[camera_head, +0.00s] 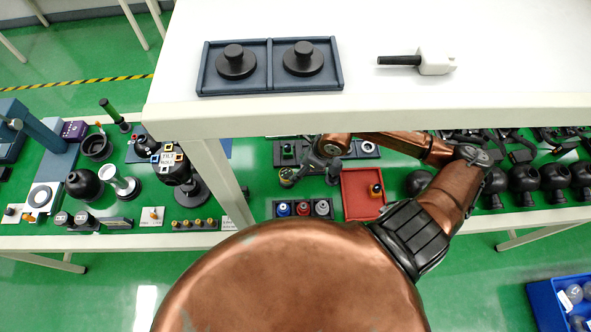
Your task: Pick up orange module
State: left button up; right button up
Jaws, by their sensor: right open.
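I cannot single out one orange module for certain. A small black and orange-yellow piece (376,190) sits on a red tray (358,205) on the lower bench. Another small orange piece (153,214) stands on a white card further left. My right gripper (315,176) is open over the lower bench, left of and above the red tray in the picture. It is small and partly blends with dark objects, and I see nothing held in it. My left gripper is not in view.
A white table (400,95) overhangs the lower bench; it bears a blue-grey tray (270,87) with two black knobs and a white device (436,62) with a black rod. A compartment tray (303,208) stands left of the red tray. Several black units (524,180) crowd the right.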

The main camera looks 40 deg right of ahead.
aim_at(375, 192)
jog(key=k, duration=2)
